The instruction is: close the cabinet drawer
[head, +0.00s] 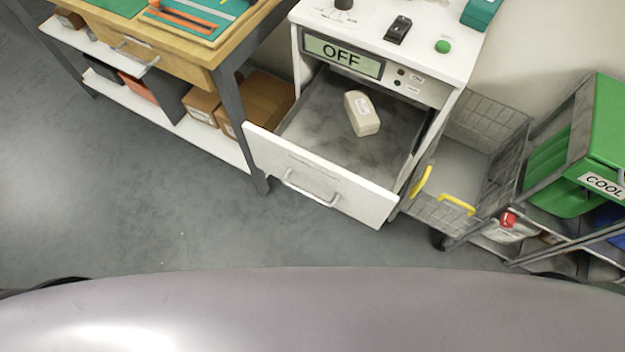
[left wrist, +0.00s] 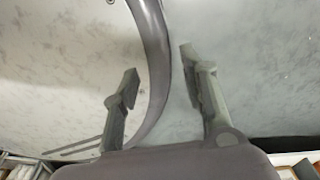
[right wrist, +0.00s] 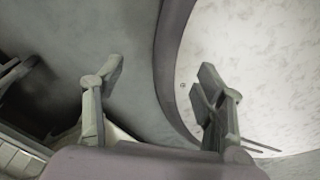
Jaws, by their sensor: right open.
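The white cabinet (head: 437,93) stands at the upper middle of the head view, with an OFF display on its front. Its drawer (head: 268,148) is pulled out toward me, with a metal handle (head: 312,190) on the front panel. A beige, rounded object (head: 361,113) lies inside the drawer. Neither gripper shows in the head view. My left gripper (left wrist: 157,62) is open and empty in the left wrist view. My right gripper (right wrist: 160,75) is open and empty in the right wrist view. No drawer or handle can be made out between either pair of fingers.
A wooden-topped workbench (head: 200,50) with cardboard boxes (head: 262,100) on its lower shelf stands left of the drawer. A wire basket cart (head: 470,165) with yellow handles stands close on the right. A green COOL bin (head: 603,130) is at far right. Floor (head: 130,215) before the drawer is clear.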

